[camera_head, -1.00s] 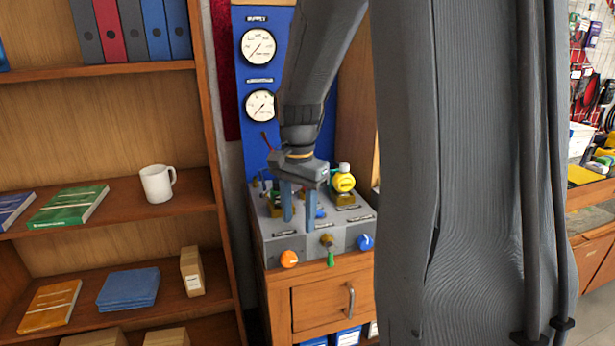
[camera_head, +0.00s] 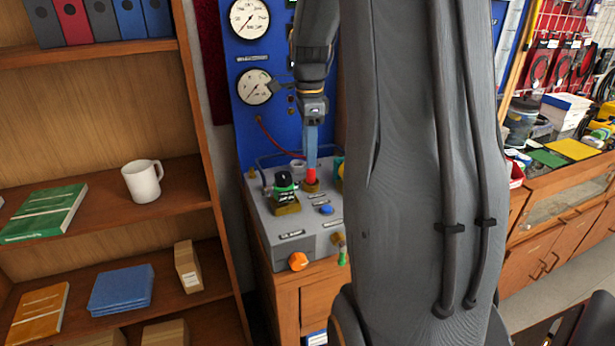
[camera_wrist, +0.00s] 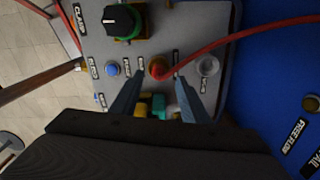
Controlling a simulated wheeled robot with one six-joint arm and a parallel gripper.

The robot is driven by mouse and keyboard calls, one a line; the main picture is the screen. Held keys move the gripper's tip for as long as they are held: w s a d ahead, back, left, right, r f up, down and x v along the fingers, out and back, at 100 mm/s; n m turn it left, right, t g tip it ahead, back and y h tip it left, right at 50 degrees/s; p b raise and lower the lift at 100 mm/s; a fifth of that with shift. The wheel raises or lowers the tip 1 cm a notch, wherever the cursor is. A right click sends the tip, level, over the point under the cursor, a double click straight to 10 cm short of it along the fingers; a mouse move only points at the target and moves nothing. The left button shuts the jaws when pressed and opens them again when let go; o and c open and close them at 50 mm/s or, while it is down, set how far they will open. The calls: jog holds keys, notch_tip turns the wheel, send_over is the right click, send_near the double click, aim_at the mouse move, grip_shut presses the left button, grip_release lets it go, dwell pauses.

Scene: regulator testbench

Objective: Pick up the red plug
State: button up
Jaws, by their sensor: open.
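The red plug (camera_head: 311,175) stands on the grey testbench top (camera_head: 268,228), at the lower end of my gripper's fingers. In the wrist view the red plug (camera_wrist: 158,67) lies just beyond and between the fingertips, with a red hose running from it to the right. My gripper (camera_head: 311,165) points down over it; in the wrist view my gripper (camera_wrist: 155,78) shows its two blue fingers apart, with nothing held between them. Whether the fingers reach down around the plug I cannot tell.
A black-and-green knob (camera_head: 285,187) stands left of the plug, and a blue button (camera_head: 326,209) in front. A grey socket (camera_wrist: 208,66) is beside the plug. The blue gauge panel (camera_head: 262,110) rises behind. A shelf with a white mug (camera_head: 142,181) is at left.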

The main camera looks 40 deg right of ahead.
aim_at(311, 178)
jog(key=shift+s+f+p, duration=0.15)
jog(key=shift+f+p, duration=1.05)
jog(key=shift+f, duration=1.6)
jog(key=shift+d, duration=0.1)
grip_shut()
